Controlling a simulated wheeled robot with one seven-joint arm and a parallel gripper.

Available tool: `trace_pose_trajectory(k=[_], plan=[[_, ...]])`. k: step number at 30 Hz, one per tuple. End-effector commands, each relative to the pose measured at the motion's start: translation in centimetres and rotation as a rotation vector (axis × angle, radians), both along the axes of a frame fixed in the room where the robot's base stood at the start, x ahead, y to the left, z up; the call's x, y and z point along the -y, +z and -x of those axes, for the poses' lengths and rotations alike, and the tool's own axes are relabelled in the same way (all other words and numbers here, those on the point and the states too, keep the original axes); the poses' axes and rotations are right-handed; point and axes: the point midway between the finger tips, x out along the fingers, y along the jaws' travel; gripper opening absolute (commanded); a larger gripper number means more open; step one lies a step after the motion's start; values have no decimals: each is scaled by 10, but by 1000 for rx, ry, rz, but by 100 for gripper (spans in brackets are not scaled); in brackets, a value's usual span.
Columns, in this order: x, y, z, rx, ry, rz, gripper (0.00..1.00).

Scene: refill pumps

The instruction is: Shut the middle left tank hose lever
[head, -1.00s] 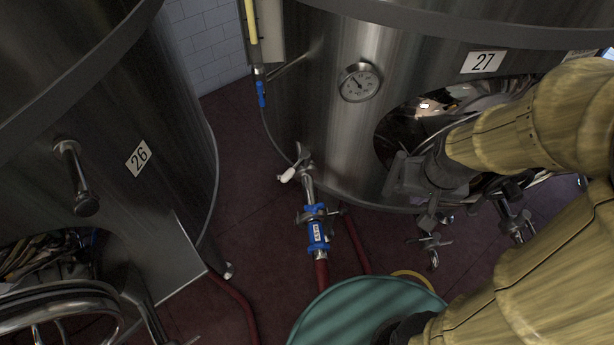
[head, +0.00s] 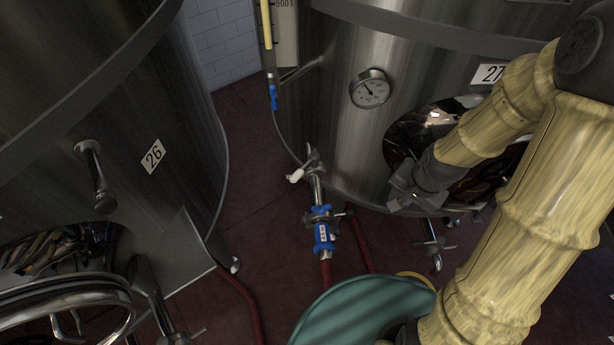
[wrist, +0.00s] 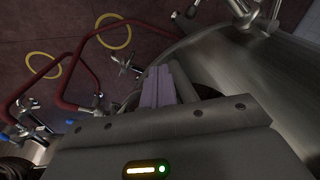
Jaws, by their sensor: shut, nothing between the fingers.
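Tank 27 (head: 345,150) is the steel tank at centre right in the head view. A valve with a white-tipped lever (head: 296,176) sits low on its front left, above a blue hose coupling (head: 322,230) with a red hose. The lever sticks out to the left of the pipe. My gripper (head: 403,203) is to the right of this lever, clear of it, beside the tank's lower wall. In the wrist view its fingers (wrist: 160,87) are shut together and empty. A metal valve (wrist: 125,66) shows just beyond them; I cannot tell which valve it is.
Tank 26 (head: 130,210) stands at left, with a handle and an open hatch. A pressure gauge (head: 370,89) is on tank 27. Another valve (head: 433,245) hangs below my gripper. Red hoses (wrist: 75,60) and yellow rings (wrist: 115,30) lie on the dark red floor.

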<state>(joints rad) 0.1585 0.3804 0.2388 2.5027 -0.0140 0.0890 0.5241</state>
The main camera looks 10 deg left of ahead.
Motion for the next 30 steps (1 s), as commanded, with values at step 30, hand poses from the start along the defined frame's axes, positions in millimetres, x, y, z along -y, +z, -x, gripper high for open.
trace_pose_trajectory(k=[30], plan=[[-152, -74, -41, -492, -1369, -867, 0]])
